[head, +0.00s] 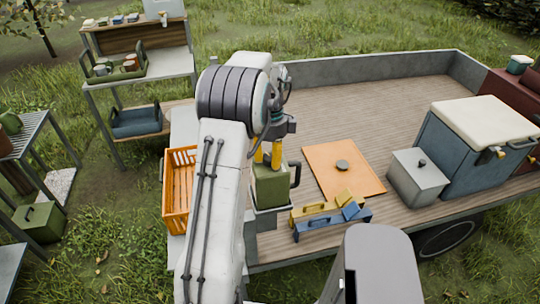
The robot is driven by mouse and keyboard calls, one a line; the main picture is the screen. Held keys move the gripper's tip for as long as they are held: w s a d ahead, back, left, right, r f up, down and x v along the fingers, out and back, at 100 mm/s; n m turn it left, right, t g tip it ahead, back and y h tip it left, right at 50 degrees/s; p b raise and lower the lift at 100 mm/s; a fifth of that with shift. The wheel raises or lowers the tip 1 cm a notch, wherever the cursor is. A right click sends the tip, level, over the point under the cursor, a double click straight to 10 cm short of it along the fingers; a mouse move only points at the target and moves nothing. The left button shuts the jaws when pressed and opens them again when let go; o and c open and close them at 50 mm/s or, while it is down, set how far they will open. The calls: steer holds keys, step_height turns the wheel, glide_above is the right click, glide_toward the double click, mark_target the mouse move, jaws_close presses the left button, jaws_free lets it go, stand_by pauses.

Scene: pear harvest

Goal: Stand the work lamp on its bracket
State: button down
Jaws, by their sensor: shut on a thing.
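The work lamp, as far as I can tell, is the olive-green boxy thing with a dark side handle (268,188). It is upright at the near left corner of the trailer bed. My gripper (268,155) comes down from above, its yellow fingers shut on the top of the lamp. A grey open-topped holder (268,221), which looks like the bracket, is directly below the lamp. The lamp's lower end is at the holder's rim; whether it rests there or hangs just above I cannot tell. My arm hides the left side of this area.
An orange crate (178,205) stands left of my arm. Yellow and blue tools (335,218) lie right of the holder, near an orange board (335,178). A grey box (416,177) and a blue cooler (470,155) stand further right. The bed's back middle is clear.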

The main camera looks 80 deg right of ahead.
steer(key=c, duration=0.9)
jaws_free()
steer(key=shift+r, duration=0.15)
steer(key=r, duration=0.6)
steer(key=shift+d+r+b, duration=0.1)
steer(key=shift+d+b, duration=0.1)
steer(key=shift+b, duration=0.15)
steer(key=shift+r+b, duration=0.25)
steer(key=shift+b, duration=0.2)
steer(key=shift+r+b, duration=0.6)
steer(key=shift+r, duration=1.9)
steer(key=shift+w, duration=0.1)
